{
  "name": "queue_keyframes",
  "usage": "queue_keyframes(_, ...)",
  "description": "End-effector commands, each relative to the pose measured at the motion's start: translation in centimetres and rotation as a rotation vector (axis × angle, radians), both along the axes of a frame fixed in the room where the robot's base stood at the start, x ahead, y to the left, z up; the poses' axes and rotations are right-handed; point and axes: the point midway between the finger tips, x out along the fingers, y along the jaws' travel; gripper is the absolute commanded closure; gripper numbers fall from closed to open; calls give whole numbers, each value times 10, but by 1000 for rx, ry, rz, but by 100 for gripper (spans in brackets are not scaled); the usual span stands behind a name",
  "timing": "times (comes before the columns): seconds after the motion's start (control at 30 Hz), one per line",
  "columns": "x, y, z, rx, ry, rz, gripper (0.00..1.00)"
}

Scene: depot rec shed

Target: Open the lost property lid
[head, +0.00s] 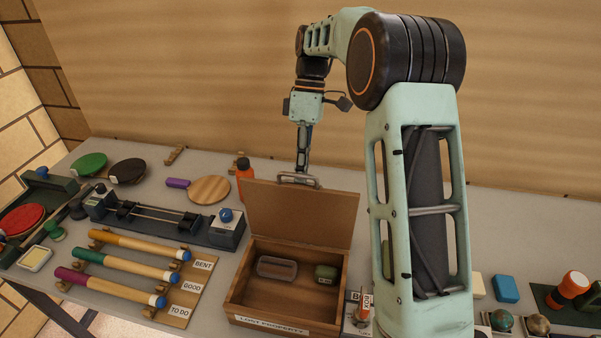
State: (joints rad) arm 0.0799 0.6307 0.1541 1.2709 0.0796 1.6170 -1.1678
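The lost property box (282,324) is a brown wooden box at the front middle of the table, with a white "LOST PROPERTY" label on its front. Its lid (301,215) stands raised, roughly upright, at the back of the box. Inside lie a clear oblong case (277,268) and a small green item (326,272). My gripper (302,169) points down at the lid's top edge, by a grey metal handle there. It looks narrow; whether its fingers touch or grip the handle cannot be made out.
An orange bottle (245,177) stands left of the lid. A bat with a purple handle (209,189) and a dark clamp device (165,217) lie further left. A rack of handles (125,262) is at front left.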

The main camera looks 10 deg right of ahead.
Motion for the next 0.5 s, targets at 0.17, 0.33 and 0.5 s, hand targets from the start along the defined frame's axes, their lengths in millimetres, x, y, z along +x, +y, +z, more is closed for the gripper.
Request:
queue_keyframes(0.17,-1,-5,-24,0,54,7,100)
queue_keyframes(0.33,0,-5,-25,2,61,7,100)
queue_keyframes(0.5,0,-6,-25,2,62,7,100)
